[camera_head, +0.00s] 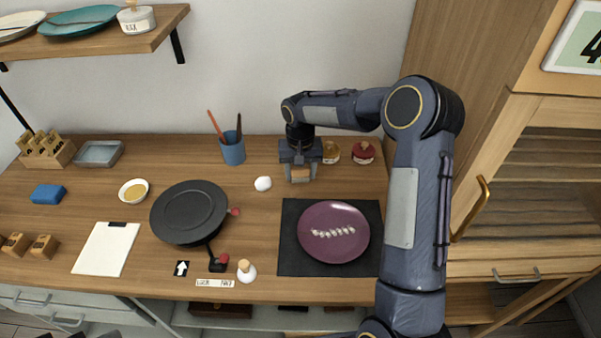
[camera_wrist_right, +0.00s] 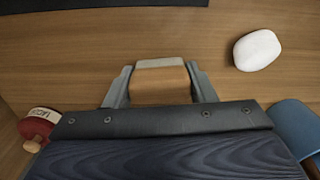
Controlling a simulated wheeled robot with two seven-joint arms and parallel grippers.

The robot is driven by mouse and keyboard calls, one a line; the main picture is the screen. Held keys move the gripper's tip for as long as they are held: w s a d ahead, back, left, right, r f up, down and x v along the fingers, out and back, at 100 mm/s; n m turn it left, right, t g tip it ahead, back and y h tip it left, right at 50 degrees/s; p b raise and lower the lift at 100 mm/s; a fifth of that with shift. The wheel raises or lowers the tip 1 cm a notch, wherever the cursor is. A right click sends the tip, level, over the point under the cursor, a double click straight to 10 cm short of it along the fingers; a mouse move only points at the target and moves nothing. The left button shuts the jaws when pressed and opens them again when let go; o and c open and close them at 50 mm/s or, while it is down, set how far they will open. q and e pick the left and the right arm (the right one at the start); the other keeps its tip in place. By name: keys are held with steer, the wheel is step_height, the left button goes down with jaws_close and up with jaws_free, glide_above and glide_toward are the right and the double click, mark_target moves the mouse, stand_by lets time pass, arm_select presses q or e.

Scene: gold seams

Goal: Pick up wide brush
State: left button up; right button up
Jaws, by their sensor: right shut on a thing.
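The wide brush shows in the right wrist view as a wooden block with a pale strip along its far edge (camera_wrist_right: 160,82). It sits between the two fingers of my right gripper (camera_wrist_right: 160,88), which is shut on it. In the head view my right gripper (camera_head: 300,170) points down at the back of the workbench, and the brush (camera_head: 300,174) shows between its fingers. I cannot tell whether the brush touches the bench. My left gripper is not in view.
A blue cup (camera_head: 232,150) with tools and a white rounded object (camera_head: 263,184) stand left of the gripper. Small jars (camera_head: 363,153) are on its right. A purple plate (camera_head: 333,250) lies on a dark mat (camera_head: 290,265) in front. A black turntable (camera_head: 188,212) is further left.

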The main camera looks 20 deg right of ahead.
steer(key=shift+r, duration=0.45)
steer(key=s+a+r+b, duration=0.1)
steer(key=s+a+r, duration=0.1)
steer(key=a+r, duration=0.4)
steer(key=s+a+r+b, duration=0.1)
steer(key=s+a+r, duration=0.1)
steer(key=a+r, duration=0.3)
steer(key=shift+s+a+r+b, duration=0.35)
steer(key=shift+a, duration=0.8)
